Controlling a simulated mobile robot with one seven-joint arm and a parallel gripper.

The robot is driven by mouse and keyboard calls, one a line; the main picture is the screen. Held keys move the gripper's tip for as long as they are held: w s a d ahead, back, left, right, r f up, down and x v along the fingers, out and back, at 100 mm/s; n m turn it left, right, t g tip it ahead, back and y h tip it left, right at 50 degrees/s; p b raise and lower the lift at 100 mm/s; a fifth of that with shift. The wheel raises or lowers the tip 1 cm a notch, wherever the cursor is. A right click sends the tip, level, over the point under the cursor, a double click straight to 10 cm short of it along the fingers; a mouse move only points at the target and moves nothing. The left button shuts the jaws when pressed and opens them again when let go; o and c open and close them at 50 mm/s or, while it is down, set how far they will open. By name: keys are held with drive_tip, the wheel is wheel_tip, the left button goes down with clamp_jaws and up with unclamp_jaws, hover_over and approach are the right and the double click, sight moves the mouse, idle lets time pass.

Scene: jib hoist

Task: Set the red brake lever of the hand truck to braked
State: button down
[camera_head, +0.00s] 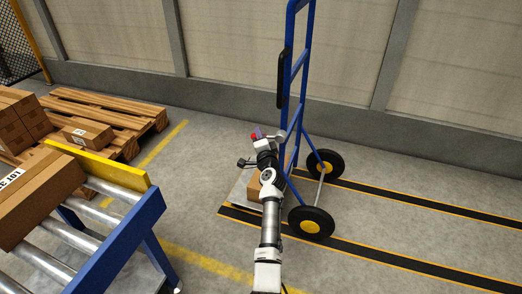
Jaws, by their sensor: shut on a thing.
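The blue hand truck (304,60) stands upright right of centre, with two black wheels with yellow hubs (311,222). The red brake lever (257,133) shows only as a small red spot at the end of my arm, beside the truck's frame. My gripper (262,139) is at this red part and appears shut on it. The fingers are small and partly hidden by my wrist, so the lever's exact angle cannot be told.
A roller conveyor (115,240) with a yellow end stop and a carton (40,195) stands at the left. A pallet (105,112) with cartons lies behind it. A wall (230,45) runs along the back. The floor right of the truck is clear, with black and yellow stripes.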

drive_tip(key=shift+w+a+r+m+t+b, duration=0.1)
drive_tip(key=shift+r+m+t+b, duration=0.5)
drive_tip(key=shift+r+m+b, duration=0.6)
drive_tip(key=shift+f, duration=0.1)
drive_tip(key=c, duration=1.5)
unclamp_jaws()
drive_tip(key=shift+f, duration=0.1)
